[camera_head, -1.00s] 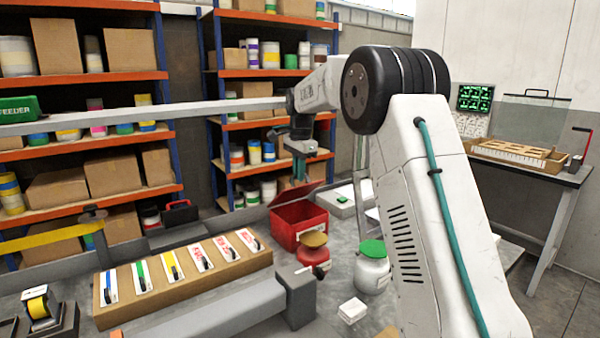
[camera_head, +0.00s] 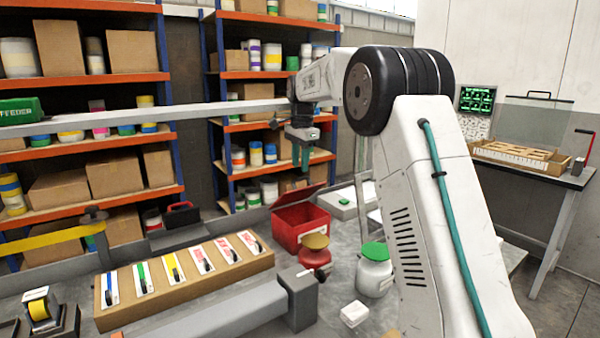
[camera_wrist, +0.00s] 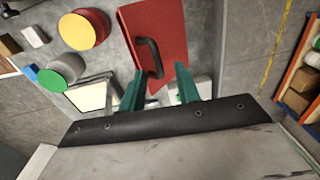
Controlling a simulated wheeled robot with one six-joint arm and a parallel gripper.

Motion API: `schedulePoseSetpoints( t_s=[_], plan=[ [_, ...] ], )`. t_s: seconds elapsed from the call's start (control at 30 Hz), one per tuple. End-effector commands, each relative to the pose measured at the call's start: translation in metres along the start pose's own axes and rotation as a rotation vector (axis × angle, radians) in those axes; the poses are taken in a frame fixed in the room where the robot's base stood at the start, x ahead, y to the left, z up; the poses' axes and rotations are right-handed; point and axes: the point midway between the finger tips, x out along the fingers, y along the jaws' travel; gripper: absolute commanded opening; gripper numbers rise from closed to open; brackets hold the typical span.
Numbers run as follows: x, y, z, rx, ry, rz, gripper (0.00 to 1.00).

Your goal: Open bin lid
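The red bin (camera_head: 300,232) stands on the grey bench in the head view. Its red lid (camera_head: 297,196) is tilted up, with a dark gap under it. In the wrist view the red lid (camera_wrist: 166,25) and its dark handle (camera_wrist: 150,57) show near the fingertips. My gripper (camera_head: 301,158) is above the bin, apart from the lid in the head view. In the wrist view its two teal fingers (camera_wrist: 160,72) are spread with a gap and nothing between them. The bin's inside is mostly hidden.
A red can with a tan top (camera_head: 315,252) and a white jar with a green lid (camera_head: 374,272) stand close to the bin's front right. A board of labelled cards (camera_head: 185,275) lies left. Shelves (camera_head: 245,175) stand behind.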

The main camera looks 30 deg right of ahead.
Motion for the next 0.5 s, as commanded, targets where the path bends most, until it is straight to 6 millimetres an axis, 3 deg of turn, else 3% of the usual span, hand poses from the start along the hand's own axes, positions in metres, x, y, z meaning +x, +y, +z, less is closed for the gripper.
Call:
schedulePoseSetpoints(
  t_s=[0.2, 0.5],
  plan=[
    [-0.027, 0.000, 0.000, 0.000, 0.000, -0.001, 0.32],
    [-0.032, 0.000, 0.000, 0.000, 0.000, 0.000, 0.32]
  ],
)
